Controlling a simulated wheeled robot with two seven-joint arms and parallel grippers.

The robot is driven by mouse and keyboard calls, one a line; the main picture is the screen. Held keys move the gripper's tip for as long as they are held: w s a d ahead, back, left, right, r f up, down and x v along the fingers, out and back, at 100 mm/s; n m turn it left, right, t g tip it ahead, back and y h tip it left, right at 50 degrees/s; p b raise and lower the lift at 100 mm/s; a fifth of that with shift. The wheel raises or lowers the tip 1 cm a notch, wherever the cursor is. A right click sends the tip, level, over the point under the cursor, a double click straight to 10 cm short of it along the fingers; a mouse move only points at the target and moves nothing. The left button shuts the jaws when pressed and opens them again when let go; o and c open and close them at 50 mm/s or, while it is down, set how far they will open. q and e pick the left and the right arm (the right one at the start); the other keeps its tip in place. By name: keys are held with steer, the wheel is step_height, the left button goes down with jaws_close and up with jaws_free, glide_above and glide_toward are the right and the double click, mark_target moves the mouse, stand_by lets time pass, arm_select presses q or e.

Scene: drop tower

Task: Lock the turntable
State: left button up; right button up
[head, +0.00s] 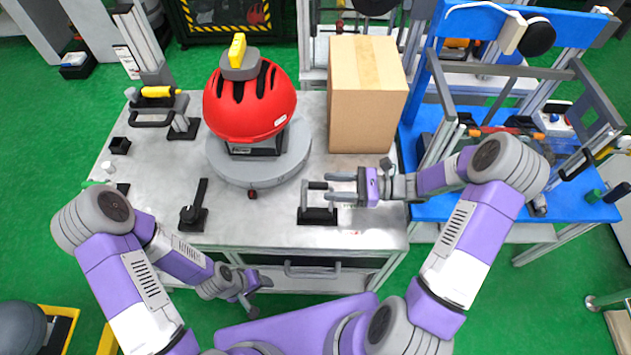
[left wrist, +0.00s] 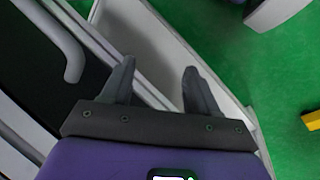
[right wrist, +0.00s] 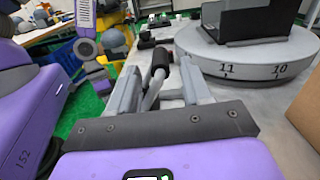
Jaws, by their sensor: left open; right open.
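The turntable (head: 222,167) is a round grey disc on the metal workbench, with numbered marks on its rim; its rim also shows in the right wrist view (right wrist: 255,72). A red helmet (head: 250,104) sits above it on a black fixture. A toggle clamp (head: 317,215) with a black base and grey bars stands in front. My right gripper (head: 335,187) is open beside the clamp, fingers pointing left; a grey rod with a black grip (right wrist: 160,60) shows between the fingers in the right wrist view. Contact is unclear. My left gripper (head: 252,289) is open and empty off the bench's front edge.
A black lever (head: 196,205) on a base stands left of the clamp. A cardboard box (head: 365,100) stands right of the turntable. A yellow-handled device (head: 158,92) stands at the left. A blue table (head: 420,185) with a frame adjoins on the right.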

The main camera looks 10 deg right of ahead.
steer(key=b+x, duration=0.1)
steer(key=x, duration=0.4)
steer(key=shift+d, duration=0.1)
steer(key=shift+c, duration=0.2)
jaws_close()
